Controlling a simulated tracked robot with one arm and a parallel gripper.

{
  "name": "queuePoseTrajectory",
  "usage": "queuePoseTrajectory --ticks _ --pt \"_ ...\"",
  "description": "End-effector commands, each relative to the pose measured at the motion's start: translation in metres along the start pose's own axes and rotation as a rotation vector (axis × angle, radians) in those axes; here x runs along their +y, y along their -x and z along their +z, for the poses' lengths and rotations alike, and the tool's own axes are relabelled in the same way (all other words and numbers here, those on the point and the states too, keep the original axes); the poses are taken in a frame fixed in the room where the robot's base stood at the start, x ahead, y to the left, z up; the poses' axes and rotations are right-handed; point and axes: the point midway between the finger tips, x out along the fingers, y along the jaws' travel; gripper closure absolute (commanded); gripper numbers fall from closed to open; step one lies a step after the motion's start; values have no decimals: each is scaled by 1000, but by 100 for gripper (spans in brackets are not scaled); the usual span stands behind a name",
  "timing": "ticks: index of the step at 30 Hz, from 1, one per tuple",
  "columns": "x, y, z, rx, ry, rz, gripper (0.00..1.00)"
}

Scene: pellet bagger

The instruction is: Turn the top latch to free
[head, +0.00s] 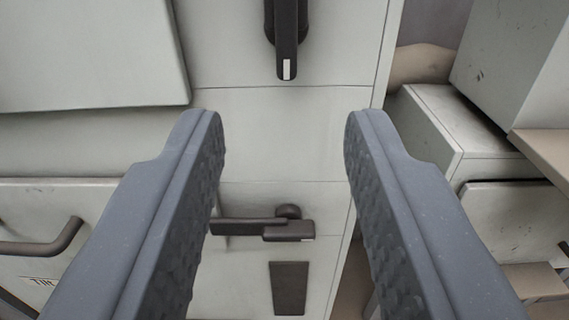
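The top latch (287,38) is a dark handle at the top of the head view, on a pale cabinet panel. It hangs vertically with a small white mark near its lower end, and its upper part is cut off by the frame edge. A second dark latch (262,228) lies horizontally lower down, between the fingers in the picture; its left end meets the left finger's outline. My gripper (285,130) is open and empty, with its two grey fingers spread wide. The top latch appears above the fingertips, apart from them.
A raised pale panel (85,55) is at the upper left. A dark bar handle (45,245) projects at the lower left. A dark rectangular plate (289,287) sits below the lower latch. Pale boxes (430,130) and a tan ledge (545,150) stand at the right.

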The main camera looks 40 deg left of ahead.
Motion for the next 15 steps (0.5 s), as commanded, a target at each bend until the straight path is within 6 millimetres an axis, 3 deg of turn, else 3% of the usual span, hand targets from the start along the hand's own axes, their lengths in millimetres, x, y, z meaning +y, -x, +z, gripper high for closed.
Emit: queuePoseTrajectory --ticks 6,15 --pt "0 15 1 -2 -1 0 65" --pt "-1 17 1 -2 -1 -1 65"
